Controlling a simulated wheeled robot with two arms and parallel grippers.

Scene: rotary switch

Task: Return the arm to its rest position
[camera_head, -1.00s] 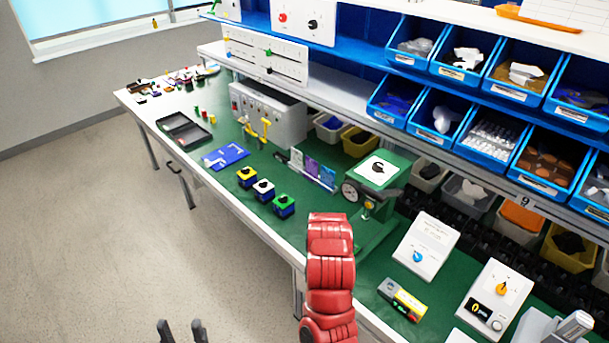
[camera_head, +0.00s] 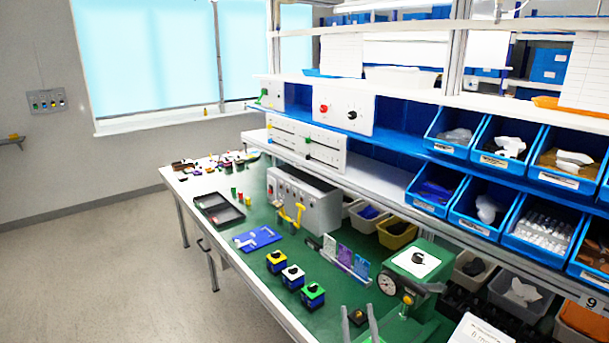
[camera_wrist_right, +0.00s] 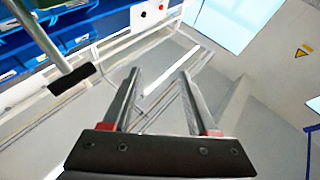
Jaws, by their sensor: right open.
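My right gripper (camera_head: 360,322) shows at the bottom edge of the head view as two grey upright fingers. They stand apart in front of the green bench top. In the right wrist view, the same gripper (camera_wrist_right: 160,74) is open, with nothing between its fingers. A green box with a white top plate and a black rotary knob (camera_head: 418,259) stands on the bench to the right of the gripper in the head view. My left gripper is not in view.
The green workbench (camera_head: 235,270) carries small cube-shaped switches (camera_head: 292,277), a blue plate (camera_head: 257,238), a dark tray (camera_head: 218,210) and a grey box (camera_head: 318,210). Blue bins (camera_head: 520,183) hang above at right. Open floor (camera_head: 130,270) lies at left.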

